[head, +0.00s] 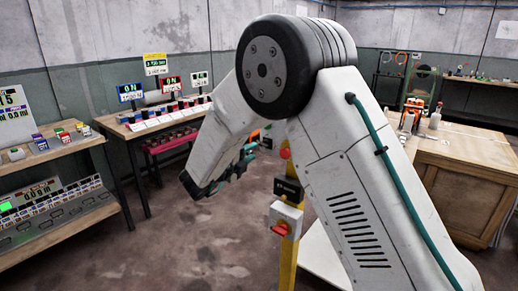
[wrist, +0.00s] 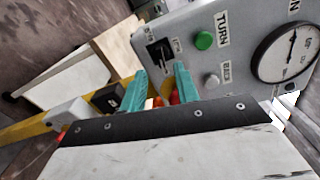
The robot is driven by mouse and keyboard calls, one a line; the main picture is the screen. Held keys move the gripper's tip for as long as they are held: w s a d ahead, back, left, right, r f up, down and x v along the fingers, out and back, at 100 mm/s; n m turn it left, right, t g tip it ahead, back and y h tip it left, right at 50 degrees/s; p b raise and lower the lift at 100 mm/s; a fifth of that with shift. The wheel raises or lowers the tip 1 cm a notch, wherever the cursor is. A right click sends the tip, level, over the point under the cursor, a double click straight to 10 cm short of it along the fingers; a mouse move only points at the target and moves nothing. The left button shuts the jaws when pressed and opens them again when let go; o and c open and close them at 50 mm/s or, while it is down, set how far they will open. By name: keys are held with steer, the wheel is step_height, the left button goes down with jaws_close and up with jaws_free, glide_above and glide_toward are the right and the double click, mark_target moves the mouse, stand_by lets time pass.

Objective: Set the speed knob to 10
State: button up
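In the wrist view a grey control panel (wrist: 235,62) fills the upper right. A black knob (wrist: 160,52) on a dark scale plate sits at its left side; its small lettering is too small to read, so I cannot tell its setting. My gripper (wrist: 160,76) has two teal fingers standing apart, with nothing held between them. The knob lies just beyond the fingertips, roughly in line with the gap, and appears apart from them. In the head view my gripper (head: 246,158) is partly hidden by my arm, which also hides the panel.
The panel also carries a green button (wrist: 204,40), a grey button (wrist: 211,81) and a round gauge (wrist: 288,52). A yellow post (head: 289,258) with a red rotary switch (head: 281,228) stands near my arm. Benches stand left and right; the floor at left centre is clear.

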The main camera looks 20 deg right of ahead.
mark_target(261, 146)
steer(key=x, duration=0.5)
jaws_close()
